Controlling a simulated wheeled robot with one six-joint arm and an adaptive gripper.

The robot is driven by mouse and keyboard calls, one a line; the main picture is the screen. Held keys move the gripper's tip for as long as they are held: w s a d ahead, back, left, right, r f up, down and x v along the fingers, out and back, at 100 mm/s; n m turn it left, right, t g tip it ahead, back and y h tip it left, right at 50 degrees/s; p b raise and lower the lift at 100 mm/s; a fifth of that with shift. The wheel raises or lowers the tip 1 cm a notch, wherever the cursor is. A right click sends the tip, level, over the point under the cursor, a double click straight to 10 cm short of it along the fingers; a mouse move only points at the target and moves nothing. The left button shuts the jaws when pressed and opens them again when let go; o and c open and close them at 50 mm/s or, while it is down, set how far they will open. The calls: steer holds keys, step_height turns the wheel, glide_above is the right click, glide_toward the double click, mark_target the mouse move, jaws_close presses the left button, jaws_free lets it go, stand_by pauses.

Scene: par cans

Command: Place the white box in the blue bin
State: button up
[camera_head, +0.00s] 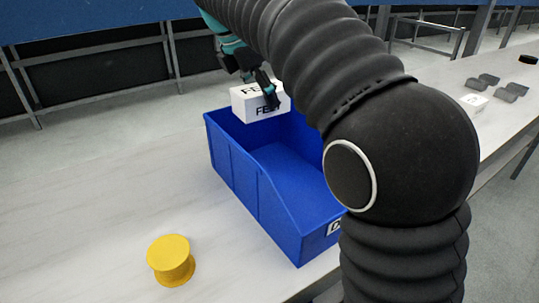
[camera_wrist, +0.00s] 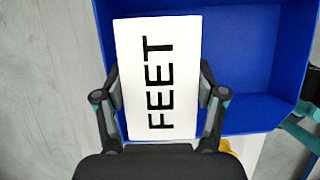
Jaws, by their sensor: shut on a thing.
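A white box (camera_head: 246,104) with black lettering is held in my gripper (camera_head: 262,92) above the far end of the blue bin (camera_head: 243,188). In the wrist view the white box (camera_wrist: 185,60) reads FEET and sits between the two fingers of my gripper (camera_wrist: 160,100), which is shut on it. The bin's visible floor looks empty. My arm hides the bin's right side in the head view.
A yellow spool (camera_head: 170,261) stands on the pale table (camera_head: 90,215), left of the bin's near end. Another white box (camera_head: 473,102) and several grey trays (camera_head: 488,79) lie at the right. A dark round object (camera_head: 528,60) lies far right.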

mark_target(237, 102)
step_height(237, 102, down, 14)
steer(key=shift+a+f+b, duration=0.1)
steer(key=shift+f+b, duration=0.05)
steer(key=shift+b, duration=1.1)
steer(key=o, duration=1)
steer(key=shift+f, duration=0.1)
steer(key=p+v, duration=0.2)
steer(key=v, duration=1)
